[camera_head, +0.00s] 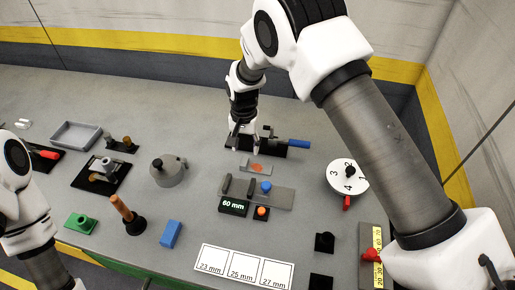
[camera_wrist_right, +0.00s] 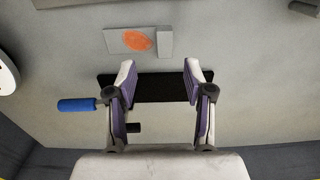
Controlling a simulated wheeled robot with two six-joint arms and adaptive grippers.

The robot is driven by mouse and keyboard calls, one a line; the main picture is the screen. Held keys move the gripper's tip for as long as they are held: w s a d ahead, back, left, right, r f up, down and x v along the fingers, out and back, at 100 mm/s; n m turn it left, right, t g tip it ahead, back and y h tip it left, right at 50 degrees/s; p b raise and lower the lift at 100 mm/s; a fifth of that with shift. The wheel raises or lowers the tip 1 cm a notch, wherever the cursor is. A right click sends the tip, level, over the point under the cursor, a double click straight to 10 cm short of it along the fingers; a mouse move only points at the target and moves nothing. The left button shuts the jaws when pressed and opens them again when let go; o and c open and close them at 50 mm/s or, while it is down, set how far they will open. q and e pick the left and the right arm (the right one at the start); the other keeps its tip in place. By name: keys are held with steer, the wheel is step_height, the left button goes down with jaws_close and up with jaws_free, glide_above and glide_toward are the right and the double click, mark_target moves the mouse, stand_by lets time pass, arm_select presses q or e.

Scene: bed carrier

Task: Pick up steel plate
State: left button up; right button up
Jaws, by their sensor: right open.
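A small flat grey plate with an orange oval mark (camera_head: 257,167) lies on the table in the head view; it looks like the steel plate. In the right wrist view the plate (camera_wrist_right: 116,41) lies beyond my fingertips, with a small grey block (camera_wrist_right: 165,42) at its end. My right gripper (camera_head: 245,141) points down, open and empty, over a black base (camera_head: 270,150) with a blue handle (camera_head: 298,144). In the wrist view my fingers (camera_wrist_right: 159,72) are spread above that base, apart from the plate. My left arm shows at lower left; its gripper is out of view.
A grey fixture (camera_head: 280,196) with a "60 mm" display (camera_head: 233,206) stands in front of the plate. A numbered white dial (camera_head: 347,176) is at right. A round grey pot (camera_head: 168,172) and a wooden-handled tool (camera_head: 128,214) are at left. A marked white sheet (camera_head: 243,266) lies in front.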

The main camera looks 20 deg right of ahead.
mark_target(244, 162)
steer(key=shift+w+d+f, duration=0.15)
steer(key=shift+w+f, duration=0.15)
steer(key=shift+w, duration=0.05)
steer(key=f+p, duration=0.1)
steer(key=s+a+f+p, duration=0.1)
steer(key=f+p, duration=0.1)
steer(key=shift+s+a+f, duration=0.2)
steer(key=shift+a, duration=0.1)
steer(key=f, duration=0.2)
steer(key=w+f, duration=0.1)
steer(key=shift+d+f, duration=0.15)
steer(key=shift+d, duration=0.2)
steer(key=shift+s, duration=0.15)
steer(key=shift+s+a+r, duration=0.1)
steer(key=shift+a+r, duration=0.05)
steer(key=shift+r, duration=0.05)
steer(key=c, duration=0.4)
steer(key=shift+s, duration=0.1)
steer(key=c, duration=0.6)
